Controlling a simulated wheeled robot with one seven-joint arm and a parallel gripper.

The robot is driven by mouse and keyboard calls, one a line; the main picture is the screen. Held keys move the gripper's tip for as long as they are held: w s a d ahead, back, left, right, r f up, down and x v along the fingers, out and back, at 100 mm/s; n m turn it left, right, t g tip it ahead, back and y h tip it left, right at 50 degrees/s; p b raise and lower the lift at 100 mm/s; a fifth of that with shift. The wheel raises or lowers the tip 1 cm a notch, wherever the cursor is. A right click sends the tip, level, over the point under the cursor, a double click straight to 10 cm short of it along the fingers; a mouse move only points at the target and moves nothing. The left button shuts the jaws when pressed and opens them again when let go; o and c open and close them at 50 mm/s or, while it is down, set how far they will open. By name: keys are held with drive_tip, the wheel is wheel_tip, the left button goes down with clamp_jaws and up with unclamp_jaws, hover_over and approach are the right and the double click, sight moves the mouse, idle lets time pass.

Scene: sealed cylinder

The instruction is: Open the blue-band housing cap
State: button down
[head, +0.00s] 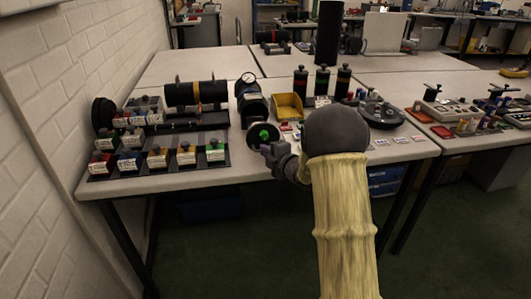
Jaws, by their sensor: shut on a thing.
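A black cylindrical housing (251,104) lies on the table left of the yellow bin, pointing toward me. A blue band on it is too small and dark to make out. A round dark cap (252,134) with a green star-shaped knob (264,134) at its middle is in front of the housing, near the table's front edge. I cannot tell whether cap and housing touch. My gripper (268,146) is at the knob's lower right and shut on the cap, seemingly by its knob. Its fingertips are small and partly hidden.
A black cylinder with a yellow band (196,93) lies on a stand at left. Several small labelled boxes (157,158) stand in front. A yellow bin (286,106), several banded bottles (322,82) and a round black disc (382,114) are to the right. A brick wall bounds the left.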

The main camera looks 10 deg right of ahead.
drive_tip(key=shift+f, duration=0.1)
drive_tip(key=c, duration=1.5)
unclamp_jaws()
drive_tip(key=shift+d, duration=0.15)
drive_tip(key=v, duration=1.7)
drive_tip(key=shift+s, duration=0.1)
drive_tip(key=s+a+f+m+g+h, duration=0.35)
drive_tip(key=s+m+g, duration=0.25)
drive_tip(key=s+m, duration=0.45)
drive_tip(key=s+a+f+m+g+h, duration=0.35)
drive_tip(key=s+m+g, duration=0.25)
drive_tip(key=s+m, duration=0.45)
wheel_tip(320, 180, up, 23)
drive_tip(key=y+p, duration=0.1)
drive_tip(key=p, duration=2.2)
drive_tip(key=shift+w+d+m, duration=0.3)
drive_tip(key=shift+w, duration=0.05)
